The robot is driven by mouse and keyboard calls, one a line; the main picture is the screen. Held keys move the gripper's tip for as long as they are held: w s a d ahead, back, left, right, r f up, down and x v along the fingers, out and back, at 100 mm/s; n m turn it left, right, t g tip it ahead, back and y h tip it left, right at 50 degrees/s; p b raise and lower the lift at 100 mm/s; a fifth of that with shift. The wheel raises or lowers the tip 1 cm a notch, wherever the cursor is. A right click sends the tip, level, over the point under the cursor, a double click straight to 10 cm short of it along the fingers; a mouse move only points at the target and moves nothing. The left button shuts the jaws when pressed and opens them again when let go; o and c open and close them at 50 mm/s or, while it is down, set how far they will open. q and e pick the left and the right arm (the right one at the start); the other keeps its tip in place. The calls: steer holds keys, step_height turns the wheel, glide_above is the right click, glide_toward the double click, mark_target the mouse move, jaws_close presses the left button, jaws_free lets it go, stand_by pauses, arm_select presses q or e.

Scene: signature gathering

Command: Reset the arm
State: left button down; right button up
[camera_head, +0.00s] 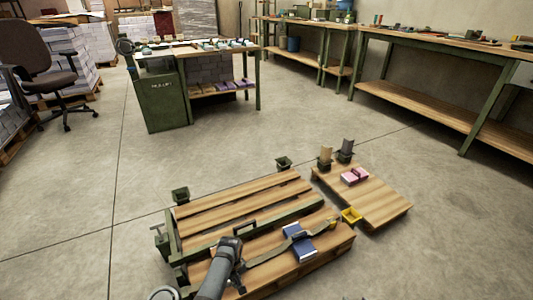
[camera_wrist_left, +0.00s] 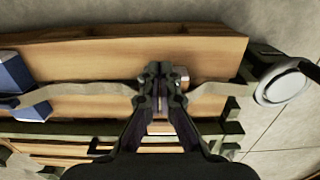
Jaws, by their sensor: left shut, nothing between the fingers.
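My left arm comes in from the bottom of the head view, and its gripper (camera_head: 239,286) is partly hidden by the wrist. In the left wrist view the gripper (camera_wrist_left: 160,76) is shut and empty, over the wooden planks of a pallet-like platform with green beams (camera_head: 243,209). A grey strap (camera_head: 275,250) runs across the planks and shows on both sides of the fingers in the wrist view (camera_wrist_left: 85,90). I cannot tell whether the fingers touch it. My right gripper is not in view.
A blue-and-white block (camera_head: 304,249) lies by the strap. A green workbench (camera_head: 165,100) and an office chair (camera_head: 50,65) stand behind. The concrete floor between is clear.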

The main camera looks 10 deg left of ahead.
arm_select(q)
steer(key=s+a+r+m+t+h+p, duration=0.15)
steer(key=s+r+m+t, duration=0.3)
steer(key=r, duration=0.45)
steer(key=s+a+r+m+t, duration=0.25)
steer(key=s+r+t, duration=0.3)
steer(key=r, duration=0.35)
steer(key=s+a+f+g+y+p, duration=0.1)
steer(key=s+a+f+g+p, duration=0.2)
steer(key=p, duration=0.6)
steer(key=s+a+f+g+y+p, duration=0.1)
steer(key=s+f+p, duration=0.2)
steer(key=s+p, duration=0.45)
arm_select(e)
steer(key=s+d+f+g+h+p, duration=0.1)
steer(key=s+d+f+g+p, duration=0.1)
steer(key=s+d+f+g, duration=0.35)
arm_select(q)
steer(key=s+a+g+p, duration=0.3)
steer(key=s+g+p, duration=0.1)
steer(key=s+p, duration=1.1)
steer(key=shift+s+a+r+g, duration=0.2)
steer(key=shift+s+g, duration=0.2)
steer(key=shift+s, duration=0.8)
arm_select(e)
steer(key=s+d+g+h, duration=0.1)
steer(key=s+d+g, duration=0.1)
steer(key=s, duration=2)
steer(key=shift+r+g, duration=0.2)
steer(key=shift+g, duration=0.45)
